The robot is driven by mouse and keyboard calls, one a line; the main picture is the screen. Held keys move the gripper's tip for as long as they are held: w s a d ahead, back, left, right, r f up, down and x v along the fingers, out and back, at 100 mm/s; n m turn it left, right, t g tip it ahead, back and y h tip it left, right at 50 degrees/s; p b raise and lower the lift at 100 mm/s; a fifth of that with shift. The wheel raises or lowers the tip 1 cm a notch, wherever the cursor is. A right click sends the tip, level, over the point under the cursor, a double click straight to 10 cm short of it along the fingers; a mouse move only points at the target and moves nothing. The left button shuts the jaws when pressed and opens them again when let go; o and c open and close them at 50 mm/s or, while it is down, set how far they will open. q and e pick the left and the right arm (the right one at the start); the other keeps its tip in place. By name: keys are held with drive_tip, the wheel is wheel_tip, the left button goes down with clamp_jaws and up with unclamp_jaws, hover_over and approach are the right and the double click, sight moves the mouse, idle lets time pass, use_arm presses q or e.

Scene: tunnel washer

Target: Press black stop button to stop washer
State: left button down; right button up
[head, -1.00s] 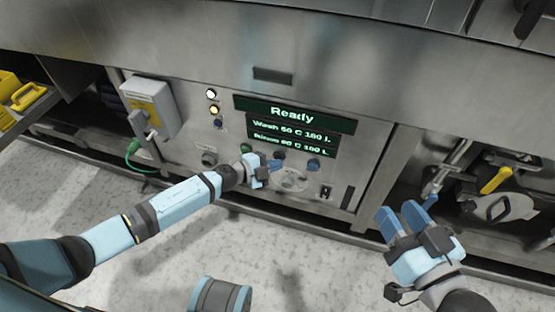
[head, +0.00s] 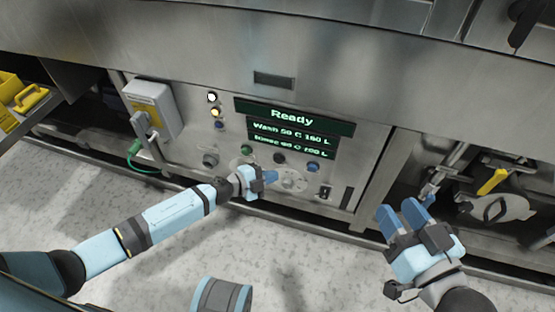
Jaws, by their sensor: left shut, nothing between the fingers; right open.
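The black stop button (head: 279,158) is on the washer's steel control panel (head: 225,165), in a row between a green button (head: 247,150) and a blue button (head: 313,167). My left gripper (head: 271,177) is shut and empty, just below the black button and beside the round dial (head: 291,182). The black button is uncovered; I cannot tell how far the fingertips are from the panel. My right gripper (head: 405,215) is open and empty, off to the right over the floor. The display (head: 293,118) reads "Ready" with wash and rinse lines below.
A grey switch box (head: 153,108) with a green-plugged cable (head: 135,147) is left of the panel. A knob (head: 210,159) and indicator lamps (head: 215,112) are on the panel's left. A yellow-handled valve (head: 493,182) is at right. The floor in front is clear.

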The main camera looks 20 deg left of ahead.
use_arm(q)
drive_tip(key=s, duration=0.3)
drive_tip(key=shift+p, duration=0.35)
idle(0.6)
